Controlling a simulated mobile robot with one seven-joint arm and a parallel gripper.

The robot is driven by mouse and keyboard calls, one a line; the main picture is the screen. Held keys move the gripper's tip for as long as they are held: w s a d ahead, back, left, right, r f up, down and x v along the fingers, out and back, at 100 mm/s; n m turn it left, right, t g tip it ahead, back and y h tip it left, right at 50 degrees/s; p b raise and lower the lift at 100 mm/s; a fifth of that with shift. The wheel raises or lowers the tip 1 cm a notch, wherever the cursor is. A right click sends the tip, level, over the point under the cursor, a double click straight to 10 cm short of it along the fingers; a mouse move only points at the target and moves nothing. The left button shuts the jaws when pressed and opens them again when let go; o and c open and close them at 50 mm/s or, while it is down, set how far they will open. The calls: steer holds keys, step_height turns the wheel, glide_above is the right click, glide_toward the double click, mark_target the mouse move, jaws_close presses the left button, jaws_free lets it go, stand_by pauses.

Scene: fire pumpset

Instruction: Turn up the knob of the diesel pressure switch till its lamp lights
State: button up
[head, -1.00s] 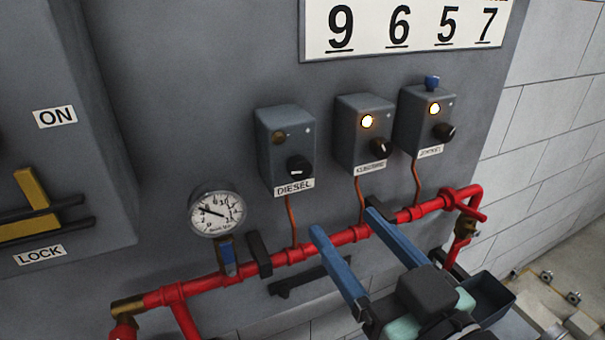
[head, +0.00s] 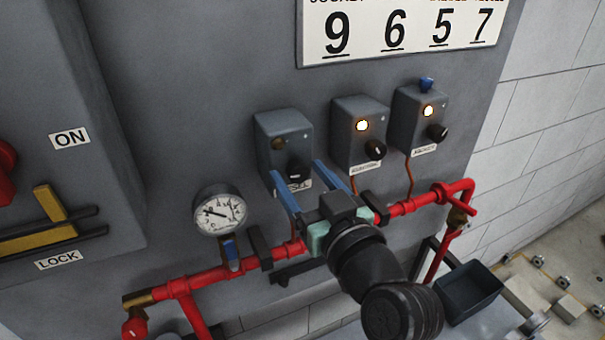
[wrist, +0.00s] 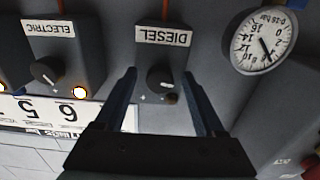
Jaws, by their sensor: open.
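The diesel pressure switch (head: 277,135) is a grey box on the grey panel, left of two similar boxes. Its lamp (head: 278,144) is dark. Its black knob (head: 299,169) with a white mark is on the lower right of its face. In the wrist view the knob (wrist: 161,78) appears upside down near the DIESEL label (wrist: 163,35). My gripper (head: 300,180) is open, its two blue fingers pointing at the diesel switch. In the wrist view the fingers (wrist: 160,85) stand either side of the knob, apart from it. The gripper partly covers the DIESEL label in the head view.
The electric switch (head: 356,125) and jockey switch (head: 416,112) stand to the right, both lamps lit. A pressure gauge (head: 219,211) is at the left, also in the wrist view (wrist: 263,41). A red pipe (head: 215,277) runs below the boxes. A grey tray (head: 470,287) is lower right.

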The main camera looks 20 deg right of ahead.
jaws_close()
stand_by(0.3)
steer(key=shift+m, duration=0.5)
jaws_free()
